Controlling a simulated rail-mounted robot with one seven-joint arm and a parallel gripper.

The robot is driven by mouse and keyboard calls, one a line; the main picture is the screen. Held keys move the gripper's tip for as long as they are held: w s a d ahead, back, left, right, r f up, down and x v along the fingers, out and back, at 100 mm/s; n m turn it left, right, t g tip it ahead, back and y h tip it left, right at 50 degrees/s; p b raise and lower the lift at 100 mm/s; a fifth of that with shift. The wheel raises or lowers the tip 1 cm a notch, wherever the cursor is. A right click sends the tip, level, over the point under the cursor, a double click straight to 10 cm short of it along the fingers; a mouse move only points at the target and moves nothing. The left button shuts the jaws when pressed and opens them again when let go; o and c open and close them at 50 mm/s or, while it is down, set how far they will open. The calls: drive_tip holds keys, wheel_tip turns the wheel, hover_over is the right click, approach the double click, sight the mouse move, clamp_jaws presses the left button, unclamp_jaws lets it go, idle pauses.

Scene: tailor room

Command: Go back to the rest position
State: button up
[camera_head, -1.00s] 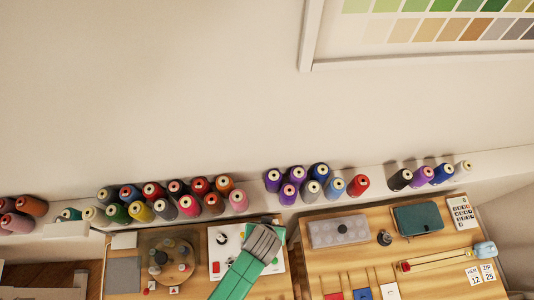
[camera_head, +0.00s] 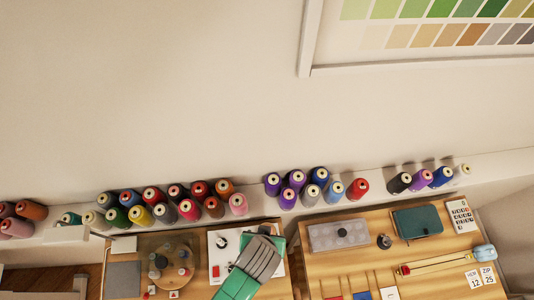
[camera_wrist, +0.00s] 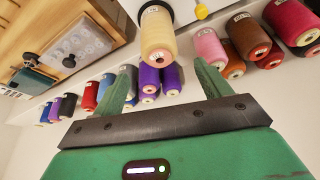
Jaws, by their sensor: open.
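My gripper (camera_wrist: 163,75) is open, its two green fingers spread apart in the wrist view. A cream thread spool (camera_wrist: 158,35) shows in the gap between the fingertips, with clear space to each finger; nothing is gripped. In the head view my gripper (camera_head: 270,243) is above the white panel (camera_head: 218,252) at the back of the left wooden table. It hides part of that panel, and its fingertips are mostly covered by its own body. The cream spool is hidden in the head view.
Several coloured spools (camera_head: 164,213) stand on a wall shelf behind the tables. A round organiser (camera_head: 168,262) lies left of the gripper. On the right table are a grey box (camera_head: 325,236), a teal case (camera_head: 418,222) and a calculator (camera_head: 461,215).

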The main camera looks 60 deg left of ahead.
idle(0.3)
drive_tip(key=w+r+m+t+y+p, duration=0.15)
drive_tip(key=w+r+t, duration=0.35)
drive_tip(key=w+r, duration=1.05)
drive_tip(key=w+d+r+m+t+p, duration=0.1)
drive_tip(key=w+d+r+m+t, duration=0.15)
drive_tip(key=r, duration=0.85)
drive_tip(key=w+d+r+m+t, duration=0.1)
drive_tip(key=w+r+t, duration=0.3)
drive_tip(key=r, duration=0.7)
drive_tip(key=s+d+r+m+t+h, duration=0.1)
drive_tip(key=s+d+r+m+t, duration=0.1)
drive_tip(key=r, duration=1)
drive_tip(key=s+d+r+m+t+h+p, duration=0.1)
drive_tip(key=d+r+t, duration=0.4)
drive_tip(key=r, duration=0.6)
drive_tip(key=s+d+r+m+t+h+p, duration=0.1)
drive_tip(key=d+r, duration=0.4)
drive_tip(key=r, duration=0.7)
drive_tip(key=s+m+t+h, duration=0.1)
drive_tip(key=s+t, duration=0.1)
drive_tip(key=shift+s+d+r+m+t+h, duration=0.3)
drive_tip(key=shift+s+t+h, duration=0.05)
